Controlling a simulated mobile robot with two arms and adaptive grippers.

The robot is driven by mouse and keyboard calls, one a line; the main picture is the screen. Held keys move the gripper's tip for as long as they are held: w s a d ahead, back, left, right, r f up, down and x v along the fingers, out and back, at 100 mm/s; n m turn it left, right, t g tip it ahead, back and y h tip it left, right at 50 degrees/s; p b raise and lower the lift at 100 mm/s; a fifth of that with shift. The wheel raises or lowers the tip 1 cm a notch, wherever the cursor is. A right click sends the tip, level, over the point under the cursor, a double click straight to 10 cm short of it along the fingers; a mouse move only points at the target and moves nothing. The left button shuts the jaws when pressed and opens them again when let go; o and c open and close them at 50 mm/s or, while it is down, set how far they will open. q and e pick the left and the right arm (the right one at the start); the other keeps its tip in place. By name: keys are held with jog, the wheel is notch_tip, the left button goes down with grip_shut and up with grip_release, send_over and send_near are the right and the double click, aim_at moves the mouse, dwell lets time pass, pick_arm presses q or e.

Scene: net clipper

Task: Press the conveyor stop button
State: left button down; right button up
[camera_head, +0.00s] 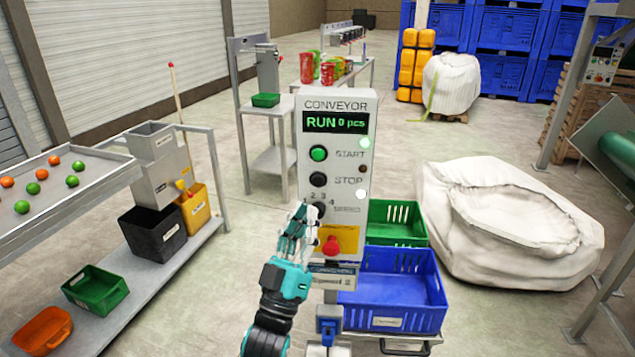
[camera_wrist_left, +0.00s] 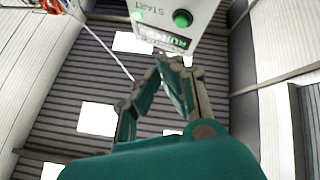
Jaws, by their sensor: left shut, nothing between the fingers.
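The conveyor control panel (camera_head: 356,225) is a light grey upright box. Its display (camera_head: 336,122) reads "RUN 0 pcs". The black STOP button (camera_head: 318,179) sits below the green START button (camera_head: 318,153). A red mushroom button (camera_head: 331,246) on a yellow plate is lower down. My left gripper (camera_head: 303,212) is shut and empty, at the panel's lower left, below the STOP button and over part of the selector knob area. In the left wrist view, the gripper (camera_wrist_left: 174,66) shows below the upside-down panel with the green START button (camera_wrist_left: 183,18); STOP is out of that view. My right gripper is not seen.
Green (camera_head: 396,222) and blue (camera_head: 397,291) crates stand right of and behind the panel. A large white sack (camera_head: 510,218) lies farther right. The floor between that table and the panel is free.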

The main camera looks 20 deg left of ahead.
aim_at(318, 181)
pick_arm(q)
jog(key=w+b, duration=0.1)
jog(key=w, duration=0.2)
jog(key=w+a, duration=0.1)
jog(key=w, duration=0.1)
jog(key=w+b, duration=0.1)
jog(key=w, duration=0.2)
jog(key=shift+w+a+b, duration=0.3)
jog(key=shift+a, duration=0.1)
jog(key=shift+w, duration=0.1)
dwell(1.0)
jog(key=shift+w, duration=0.3)
jog(key=shift+w+a+b, duration=0.15)
jog(key=shift+w+b, duration=0.2)
jog(key=shift+w, duration=0.05)
dwell(0.7)
jog(key=shift+s, duration=0.2)
jog(key=shift+s+d+p, duration=0.2)
jog(key=shift+s+p, duration=0.2)
jog(key=shift+s, duration=0.25)
